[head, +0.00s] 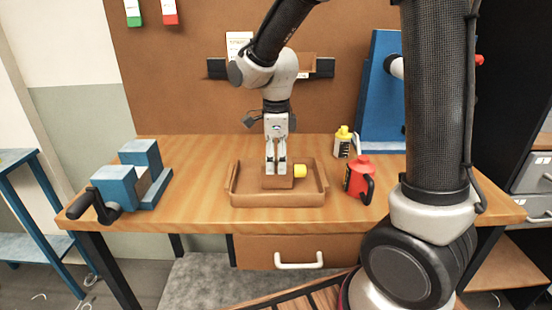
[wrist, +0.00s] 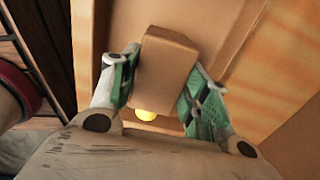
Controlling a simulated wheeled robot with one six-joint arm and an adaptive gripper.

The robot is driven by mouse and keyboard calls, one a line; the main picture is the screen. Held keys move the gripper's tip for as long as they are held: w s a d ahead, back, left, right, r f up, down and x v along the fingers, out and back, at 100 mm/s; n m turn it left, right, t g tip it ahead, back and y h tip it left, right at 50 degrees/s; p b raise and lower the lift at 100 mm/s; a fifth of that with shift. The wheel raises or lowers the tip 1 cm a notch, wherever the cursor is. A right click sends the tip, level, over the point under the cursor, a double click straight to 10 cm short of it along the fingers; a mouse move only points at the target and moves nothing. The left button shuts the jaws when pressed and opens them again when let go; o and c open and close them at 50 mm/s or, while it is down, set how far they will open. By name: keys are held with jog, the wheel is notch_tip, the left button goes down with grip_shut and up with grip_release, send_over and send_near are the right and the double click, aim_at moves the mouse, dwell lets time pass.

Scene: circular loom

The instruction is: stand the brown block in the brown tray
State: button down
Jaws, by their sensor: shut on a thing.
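The brown block (head: 277,183) is in the brown tray (head: 250,199) on the workbench, near the middle of the tray. My gripper (head: 276,170) points straight down from above and its fingers are closed on the block. In the wrist view the block (wrist: 166,62) sits between the green-padded fingers of my gripper (wrist: 165,72). The block's underside is hidden, so I cannot tell whether it touches the tray floor. A yellow round thing (head: 300,171) is in the tray just right of the block; it also shows in the wrist view (wrist: 146,114).
A blue vise (head: 117,187) stands at the left of the bench. A red canister (head: 357,176) stands close to the tray's right side, with a yellow-topped bottle (head: 343,140) behind it. A blue panel (head: 379,105) stands at the back right. Bench between vise and tray is clear.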

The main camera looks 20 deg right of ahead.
aim_at(276, 161)
jog(key=shift+f, duration=0.35)
jog(key=c, duration=0.6)
grip_release()
jog(key=shift+c, duration=0.2)
notch_tip(276, 161, up, 12)
